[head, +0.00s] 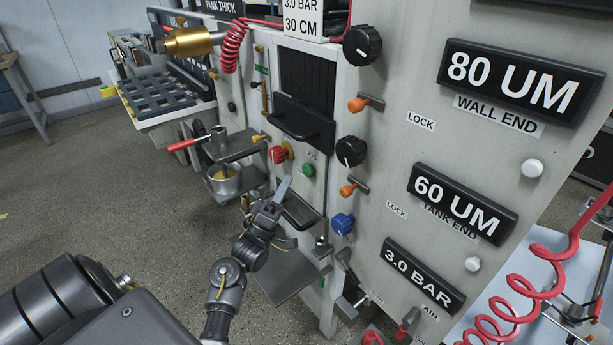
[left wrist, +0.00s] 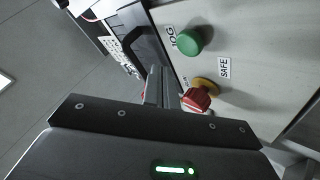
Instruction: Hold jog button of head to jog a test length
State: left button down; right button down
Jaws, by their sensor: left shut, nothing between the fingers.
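The green jog button (head: 308,170) is on the front panel of the coating machine, below the dark slotted opening. In the left wrist view the green button (left wrist: 190,41) stands out beside a label reading JOG. My left gripper (head: 285,184) is in front of the panel, a little left of and below the button. Its fingers are shut and empty. In the left wrist view the fingertips (left wrist: 162,72) point toward the panel, left of and below the button, with a visible gap. My right gripper is not in view.
A red knob on a yellow base (head: 278,154) sits left of the button; the wrist view shows this red knob (left wrist: 197,99) near a SAFE label. A dark ledge (head: 300,117) juts out above. A shelf with a metal cup (head: 223,180) stands left, and a blue knob (head: 342,223) right.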

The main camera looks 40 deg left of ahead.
aim_at(309, 170)
pick_arm(q)
jog(key=shift+w+d, duration=0.2)
jog(key=shift+w, duration=0.5)
jog(key=shift+w+d, duration=0.2)
jog(key=shift+w, duration=0.45)
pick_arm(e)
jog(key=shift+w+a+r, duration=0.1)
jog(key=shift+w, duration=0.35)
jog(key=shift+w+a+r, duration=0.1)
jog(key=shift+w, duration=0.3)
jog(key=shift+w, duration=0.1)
pick_arm(q)
jog(key=shift+w, duration=0.1)
jog(key=shift+w+d, duration=0.15)
jog(key=shift+w, duration=0.15)
